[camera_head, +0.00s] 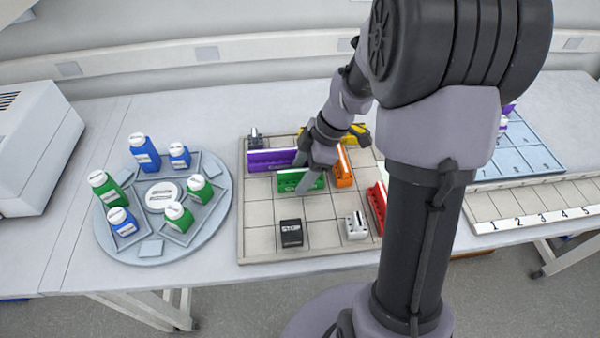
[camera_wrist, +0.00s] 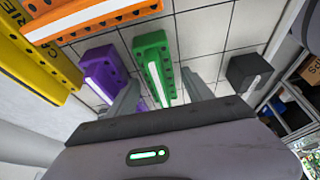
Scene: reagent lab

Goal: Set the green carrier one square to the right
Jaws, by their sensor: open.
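The green carrier (camera_head: 289,182) lies on the gridded board (camera_head: 262,215), just in front of the purple carrier (camera_head: 270,160) and left of the orange carrier (camera_head: 343,172). My gripper (camera_head: 304,180) is low over the green carrier, and my wrist hides part of it. In the wrist view, the green carrier (camera_wrist: 153,60) shows between the two spread fingers of my gripper (camera_wrist: 160,78). The fingers are open; I cannot tell whether they touch it.
A black STOP block (camera_head: 291,233) and a grey-white holder (camera_head: 356,226) stand toward the board's front. A red carrier (camera_head: 377,205) is at right, a yellow carrier (camera_head: 360,135) behind. A round bottle carousel (camera_head: 150,248) stands left. Squares between green carrier and STOP block are clear.

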